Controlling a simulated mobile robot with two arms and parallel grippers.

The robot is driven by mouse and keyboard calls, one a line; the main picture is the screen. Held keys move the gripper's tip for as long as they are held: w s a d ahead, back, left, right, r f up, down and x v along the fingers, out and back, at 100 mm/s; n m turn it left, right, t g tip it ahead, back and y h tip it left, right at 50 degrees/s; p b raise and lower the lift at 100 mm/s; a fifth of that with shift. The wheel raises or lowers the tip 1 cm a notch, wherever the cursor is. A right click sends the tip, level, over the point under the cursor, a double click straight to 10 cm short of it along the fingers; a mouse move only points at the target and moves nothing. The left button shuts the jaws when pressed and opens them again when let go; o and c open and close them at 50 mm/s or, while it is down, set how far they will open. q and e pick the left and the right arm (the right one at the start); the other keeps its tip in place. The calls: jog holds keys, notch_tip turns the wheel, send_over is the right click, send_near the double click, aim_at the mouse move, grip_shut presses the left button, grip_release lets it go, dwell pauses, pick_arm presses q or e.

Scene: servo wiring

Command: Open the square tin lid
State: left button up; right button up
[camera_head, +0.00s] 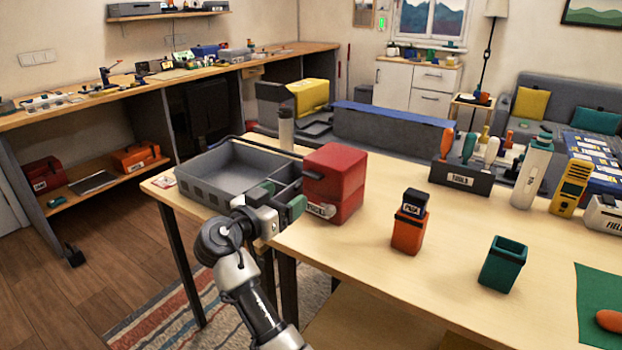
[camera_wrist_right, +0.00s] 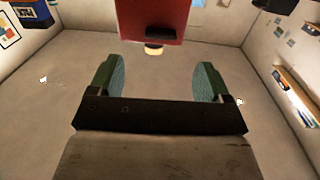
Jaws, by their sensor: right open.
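A red, square-sided tin (camera_head: 335,185) with rounded edges stands on the wooden table, right of the grey tray. My left gripper is not in view.
A grey tray (camera_head: 190,183) is left of the tin. An orange holder with a dark box (camera_head: 410,220), a green cup (camera_head: 503,264) and a tool rack (camera_head: 460,181) stand to the right. The tabletop between tin and orange holder is clear.

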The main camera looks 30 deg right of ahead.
aim_at(333, 172)
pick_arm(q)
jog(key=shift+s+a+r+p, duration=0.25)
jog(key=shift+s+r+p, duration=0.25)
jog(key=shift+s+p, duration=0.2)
pick_arm(e)
jog(key=x, duration=0.9)
jog(key=shift+d, duration=0.15)
jog(key=shift+w, duration=0.1)
